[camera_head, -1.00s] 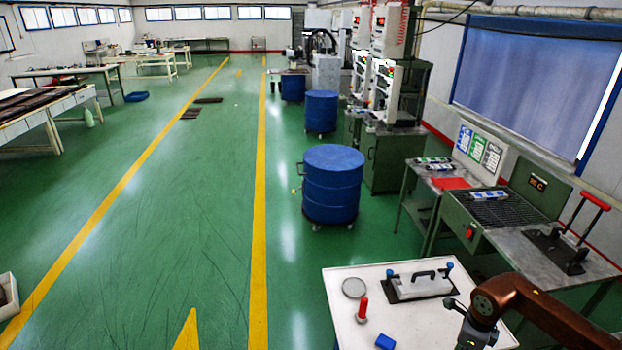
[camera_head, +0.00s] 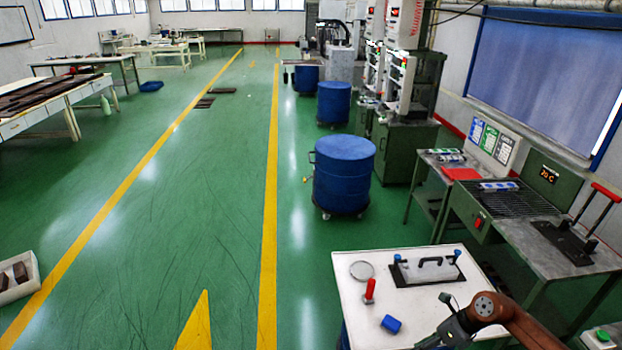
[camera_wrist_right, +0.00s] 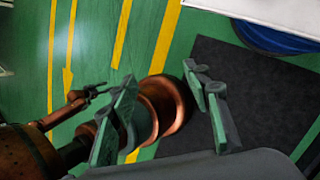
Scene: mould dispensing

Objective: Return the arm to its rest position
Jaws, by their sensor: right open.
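My right arm (camera_head: 514,319) comes in from the lower right of the head view, brown with a dark wrist. Its wrist is over the front right part of the white table (camera_head: 352,299). In the wrist view my right gripper (camera_wrist_right: 163,95) is open. Its two grey-green fingers stand well apart, and I see nothing gripped. Copper-brown round parts show behind them. Farther left in the wrist view is another brown arm with a small dark gripper (camera_wrist_right: 92,91), which looks like my left one. Its jaw state is too small to tell.
On the table are a pale mould with a handle (camera_head: 430,269), a round grey disc (camera_head: 361,270), a red-handled tool (camera_head: 369,291) and a blue block (camera_head: 391,324). A blue drum (camera_head: 342,177) stands behind it.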

